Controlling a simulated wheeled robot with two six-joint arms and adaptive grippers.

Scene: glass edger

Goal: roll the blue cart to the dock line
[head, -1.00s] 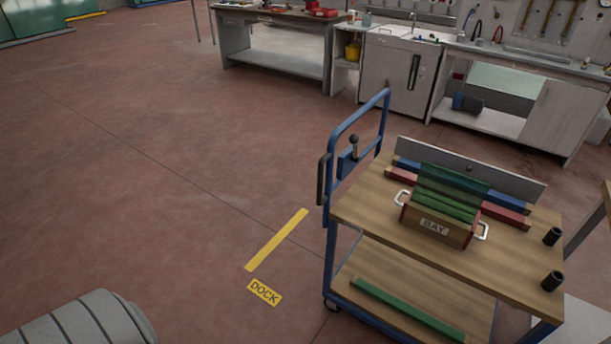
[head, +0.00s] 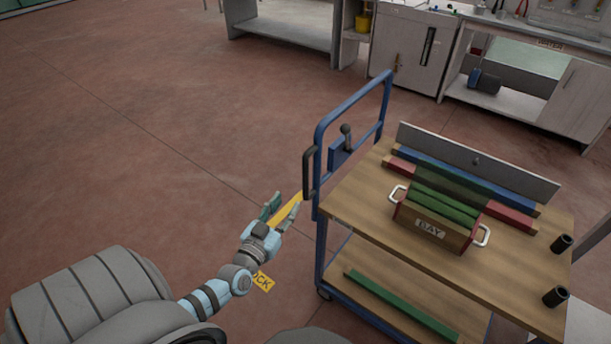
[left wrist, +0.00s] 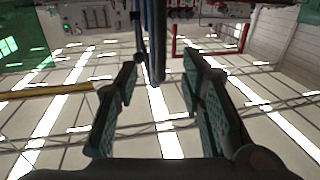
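The blue cart (head: 322,215) stands at the right in the head view, with a blue frame, wooden decks and a tall push handle at its left end. A dark grip (head: 309,173) is fixed upright on the handle's near post, and a black-knobbed lever (head: 345,142) sits on the handle frame. The yellow dock line (head: 287,210) lies on the floor left of the cart, partly hidden by my left gripper (head: 281,207). This gripper is open and empty, a little left of the grip, apart from it. Its fingers also show apart in the left wrist view (left wrist: 160,85). My right gripper is out of view.
A box marked BAY (head: 432,231) with green strips sits on the cart's top deck (head: 360,205). A green bar (head: 390,305) lies on the lower deck. Workbenches (head: 283,32) line the back. The floor left of the cart is clear.

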